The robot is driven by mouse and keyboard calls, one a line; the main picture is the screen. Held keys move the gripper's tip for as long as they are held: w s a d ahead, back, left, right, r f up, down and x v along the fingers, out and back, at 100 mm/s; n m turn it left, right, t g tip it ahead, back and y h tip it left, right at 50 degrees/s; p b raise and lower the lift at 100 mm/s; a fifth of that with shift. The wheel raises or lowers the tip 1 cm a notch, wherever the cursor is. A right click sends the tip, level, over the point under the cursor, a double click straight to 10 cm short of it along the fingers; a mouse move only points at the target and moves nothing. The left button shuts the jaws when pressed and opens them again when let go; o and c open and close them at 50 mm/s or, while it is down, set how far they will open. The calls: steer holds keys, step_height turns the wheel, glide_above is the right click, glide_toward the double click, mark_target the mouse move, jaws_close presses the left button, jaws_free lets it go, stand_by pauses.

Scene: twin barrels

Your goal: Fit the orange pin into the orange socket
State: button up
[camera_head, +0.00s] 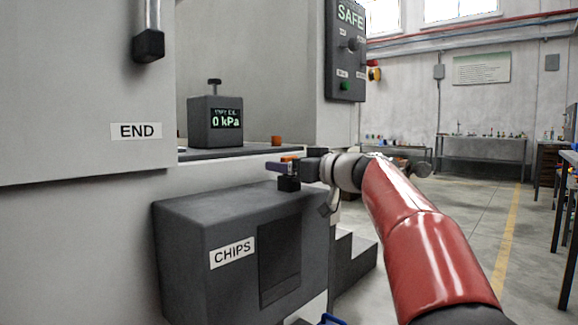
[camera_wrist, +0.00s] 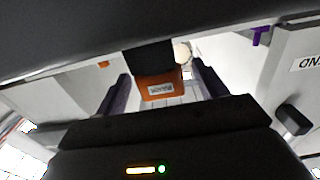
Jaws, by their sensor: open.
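My gripper (camera_head: 284,165) reaches left over the grey chips box in the head view, with its fingers open. In the wrist view the two dark fingers stand on either side of a labelled orange block (camera_wrist: 160,90), with gaps beside it. A black piece (camera_wrist: 148,57) adjoins the block. The orange block also shows small at the fingers in the head view (camera_head: 290,158). A second, small orange piece (camera_head: 277,140) stands on the dark ledge behind the gripper. I cannot tell for sure which orange piece is the pin and which is the socket.
The grey chips box (camera_head: 190,255) is below my gripper. A gauge box reading 0 kPa (camera_head: 215,122) stands on the ledge to the left. A panel marked END (camera_head: 90,100) is at far left. A purple piece (camera_wrist: 260,36) shows in the wrist view. Floor at right is open.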

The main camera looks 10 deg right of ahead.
steer(key=shift+a, duration=0.1)
steer(key=shift+c, duration=0.3)
steer(key=c, duration=0.9)
steer(key=shift+c, duration=0.6)
steer(key=shift+r, duration=0.15)
